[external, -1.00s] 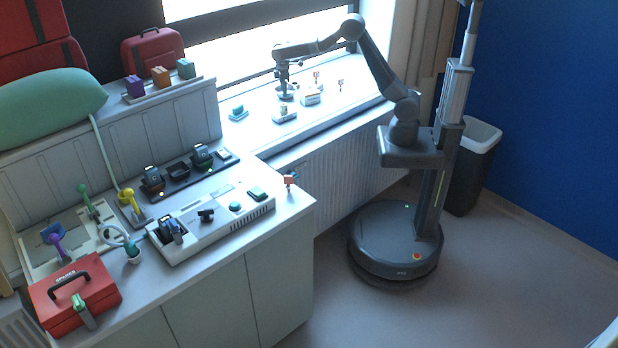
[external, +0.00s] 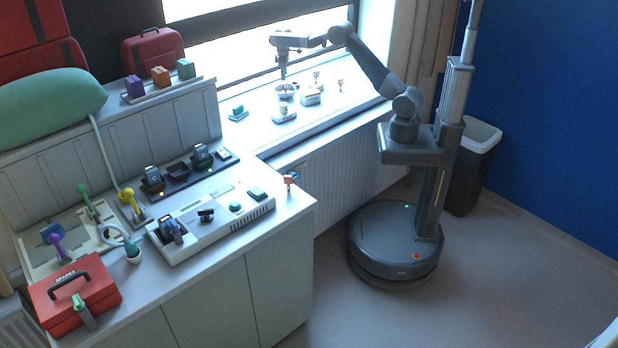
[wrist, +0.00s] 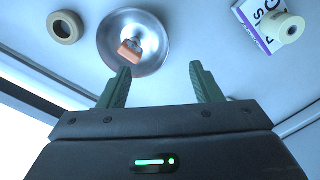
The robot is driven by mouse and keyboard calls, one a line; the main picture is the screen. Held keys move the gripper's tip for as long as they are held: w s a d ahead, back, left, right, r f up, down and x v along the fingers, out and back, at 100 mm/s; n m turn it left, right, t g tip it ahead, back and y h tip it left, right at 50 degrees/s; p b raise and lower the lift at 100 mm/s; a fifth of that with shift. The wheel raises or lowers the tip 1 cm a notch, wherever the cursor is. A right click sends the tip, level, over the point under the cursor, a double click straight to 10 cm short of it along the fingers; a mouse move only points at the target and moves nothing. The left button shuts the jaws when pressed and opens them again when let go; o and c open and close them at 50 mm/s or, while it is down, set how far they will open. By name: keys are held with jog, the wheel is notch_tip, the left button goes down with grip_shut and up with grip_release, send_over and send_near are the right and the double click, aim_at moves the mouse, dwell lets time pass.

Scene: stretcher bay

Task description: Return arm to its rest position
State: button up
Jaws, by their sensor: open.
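My arm reaches out over the windowsill in the external view, and my gripper (external: 283,73) points down above the sill. In the wrist view my gripper (wrist: 160,84) shows two green fingers spread apart with nothing between them. A round metal dish (wrist: 150,60) lies on the sill just beyond the fingertips, with a small orange block (wrist: 130,50) in it. The dish also shows in the external view (external: 286,92), below the gripper.
A tan ring (wrist: 65,27) and a white box with a spool (wrist: 285,28) flank the dish. Other small items stand on the sill, including a teal-topped one (external: 238,112). The window is close behind the arm. A counter (external: 285,225) stands at left, and the floor around my base is open.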

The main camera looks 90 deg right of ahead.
jog(key=s+d+f+m+p, duration=0.15)
jog(key=s+d, duration=0.45)
jog(key=d, duration=0.7)
jog(key=s+d+f+m+p, duration=0.1)
jog(key=s+d+f+m, duration=0.15)
jog(key=s+d, duration=0.7)
jog(key=d+f, duration=0.1)
jog(key=w+d+f+b, duration=0.1)
jog(key=f, duration=0.1)
jog(key=w+d+f+b, duration=0.1)
jog(key=f, duration=0.1)
jog(key=shift+w+d, duration=0.1)
jog(key=shift+w, duration=0.15)
jog(key=shift+f, duration=0.7)
